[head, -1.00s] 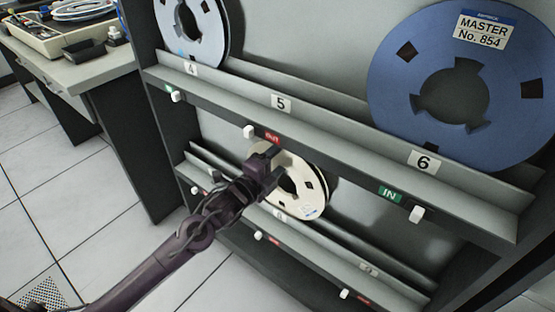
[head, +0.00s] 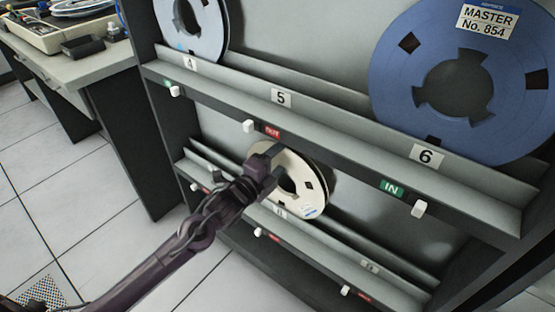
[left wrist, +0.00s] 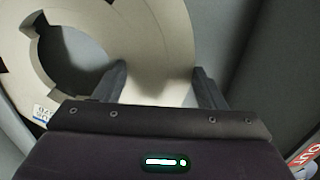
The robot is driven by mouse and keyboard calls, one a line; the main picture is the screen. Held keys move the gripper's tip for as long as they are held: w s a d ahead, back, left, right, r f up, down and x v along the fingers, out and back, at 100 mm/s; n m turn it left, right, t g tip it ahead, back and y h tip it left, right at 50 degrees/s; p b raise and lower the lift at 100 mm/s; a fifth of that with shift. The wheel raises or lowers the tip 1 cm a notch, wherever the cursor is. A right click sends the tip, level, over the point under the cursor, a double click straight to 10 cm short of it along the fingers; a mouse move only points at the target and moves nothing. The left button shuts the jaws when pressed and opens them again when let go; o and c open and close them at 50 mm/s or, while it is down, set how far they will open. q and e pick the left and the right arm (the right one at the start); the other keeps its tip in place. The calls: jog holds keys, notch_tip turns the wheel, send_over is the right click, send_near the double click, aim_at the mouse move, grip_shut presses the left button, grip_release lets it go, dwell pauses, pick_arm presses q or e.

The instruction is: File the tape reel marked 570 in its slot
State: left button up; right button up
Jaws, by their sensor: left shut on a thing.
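A cream tape reel (head: 313,188) stands upright, slightly tilted, over the lower shelf's trough; I cannot tell whether it rests in it. My left gripper (head: 273,160) is shut on its upper left rim. In the left wrist view the reel (left wrist: 150,30) is between the two fingers (left wrist: 160,88). A small label (left wrist: 42,114) at the hub side is partly cut by the gripper body and its number is not fully readable. The lower shelf (head: 350,240) has a number plate (head: 280,211) just under the reel, too small to read surely. My right gripper is not in view.
The upper shelf (head: 340,131) runs above the reel. Its slot 5 (head: 281,98) is empty with a red OUT sign (head: 271,131). A blue reel, No. 854 (head: 400,90), stands at 6 by a green IN sign (head: 391,188). Another reel (head: 207,25) stands at 4. A desk (head: 90,80) is left.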

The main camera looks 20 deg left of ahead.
pick_arm(q)
jog(key=shift+f+b, duration=0.3)
jog(key=shift+f, duration=0.05)
dwell(0.3)
jog(key=o, duration=1.5)
jog(key=shift+f, duration=0.1)
jog(key=shift+c, duration=0.2)
jog(key=shift+f, duration=0.15)
jog(key=c, duration=0.4)
jog(key=shift+o, duration=0.2)
jog(key=shift+p+v, duration=0.6)
jog(key=shift+v, duration=0.35)
jog(key=p+v, duration=0.5)
jog(key=v, duration=0.5)
jog(key=shift+p, duration=0.3)
jog(key=shift+a, duration=0.1)
